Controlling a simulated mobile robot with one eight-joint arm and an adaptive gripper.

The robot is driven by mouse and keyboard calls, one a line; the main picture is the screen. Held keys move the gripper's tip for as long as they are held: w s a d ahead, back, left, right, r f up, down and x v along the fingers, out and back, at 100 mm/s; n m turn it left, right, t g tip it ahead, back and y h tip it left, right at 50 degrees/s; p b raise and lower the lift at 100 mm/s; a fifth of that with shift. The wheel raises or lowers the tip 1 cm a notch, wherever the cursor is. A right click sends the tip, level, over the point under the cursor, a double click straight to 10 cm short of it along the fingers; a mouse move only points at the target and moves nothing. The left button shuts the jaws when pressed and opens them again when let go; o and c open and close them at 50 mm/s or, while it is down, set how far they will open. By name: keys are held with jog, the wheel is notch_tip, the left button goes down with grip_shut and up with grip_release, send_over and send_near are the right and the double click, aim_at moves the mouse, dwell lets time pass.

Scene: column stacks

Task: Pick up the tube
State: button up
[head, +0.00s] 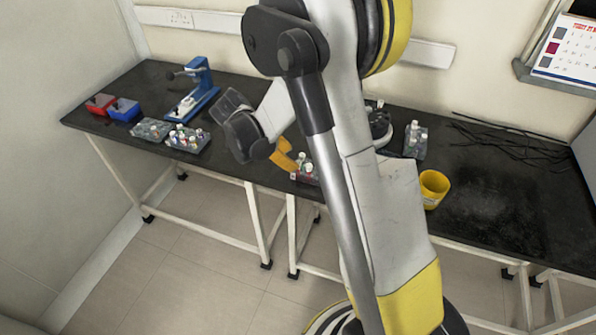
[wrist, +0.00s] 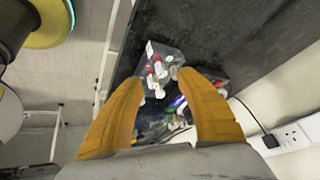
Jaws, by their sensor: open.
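Several small tubes with white and coloured caps stand in clear racks, and I cannot tell which one is the task's tube. In the wrist view, one group of tubes (wrist: 157,72) sits in a rack just past my fingertips. My gripper (wrist: 157,80) has two orange fingers spread apart with nothing held between them. More tubes show between the fingers, partly hidden by them. In the head view, my gripper (head: 284,156) is above the bench's front edge, beside a small group of tubes (head: 306,168). My arm hides much of that area.
The black bench (head: 490,190) carries a yellow cup (head: 433,189), a rack with white-capped tubes (head: 415,140), dark cables (head: 520,143) and a blue device (head: 200,85). Two tube racks (head: 187,139), a blue bin (head: 124,110) and a red bin (head: 100,103) stand at left.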

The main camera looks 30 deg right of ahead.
aim_at(298, 162)
jog(key=b+x, duration=0.2)
jog(key=x, duration=0.2)
jog(key=shift+w+d+f, duration=0.1)
jog(key=shift+d+f, duration=0.15)
jog(key=shift+d, duration=0.15)
jog(key=shift+r, duration=0.1)
jog(key=c, duration=0.9)
